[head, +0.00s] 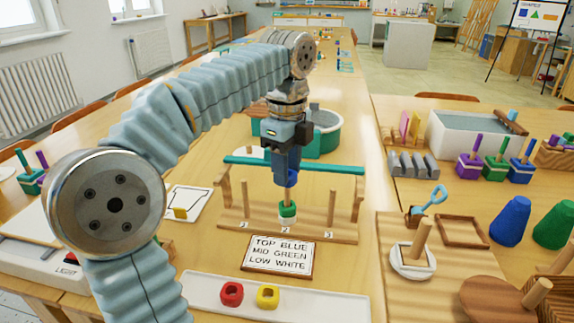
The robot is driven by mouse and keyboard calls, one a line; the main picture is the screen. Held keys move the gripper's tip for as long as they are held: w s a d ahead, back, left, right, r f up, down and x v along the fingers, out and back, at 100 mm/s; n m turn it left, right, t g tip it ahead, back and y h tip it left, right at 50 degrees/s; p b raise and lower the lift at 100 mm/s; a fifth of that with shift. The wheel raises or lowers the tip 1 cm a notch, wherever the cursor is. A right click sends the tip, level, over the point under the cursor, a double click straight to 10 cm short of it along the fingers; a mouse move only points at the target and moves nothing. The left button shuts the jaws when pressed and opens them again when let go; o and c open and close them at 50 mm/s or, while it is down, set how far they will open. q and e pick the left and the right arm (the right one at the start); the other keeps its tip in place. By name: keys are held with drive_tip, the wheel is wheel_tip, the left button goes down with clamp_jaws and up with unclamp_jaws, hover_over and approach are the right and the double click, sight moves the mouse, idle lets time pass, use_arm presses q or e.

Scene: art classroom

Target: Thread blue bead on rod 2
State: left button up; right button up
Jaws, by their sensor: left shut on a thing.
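My left gripper (287,169) points down over the wooden rod stand (262,228) and is shut on the blue bead (286,180). The blue bead is at the top of the middle rod, marked 2 (288,194); I cannot tell whether it is around the rod tip or just above it. Lower on that rod sit a green bead (287,209) and a white bead (287,220) below it, with a gap under the blue one. The outer rods (245,194) (333,205) are bare. A sign (279,255) reads top blue, mid green, low white. My right gripper is not in view.
In front, a white tray (320,304) holds a red bead (232,293) and a yellow bead (267,296). A green round container (322,138) stands behind. Wooden pieces and a white ring (400,262) lie to the right.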

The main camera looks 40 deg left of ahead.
use_arm(q)
drive_tip(key=shift+f, duration=0.1)
drive_tip(key=shift+f+b, duration=0.3)
drive_tip(key=shift+f, duration=0.2)
drive_tip(key=shift+f, duration=0.45)
idle(1.3)
idle(0.3)
drive_tip(key=o, duration=1.1)
wheel_tip(320, 180, up, 7)
drive_tip(key=shift+r+p, duration=0.1)
drive_tip(key=shift+p, duration=0.3)
drive_tip(key=shift+r, duration=0.15)
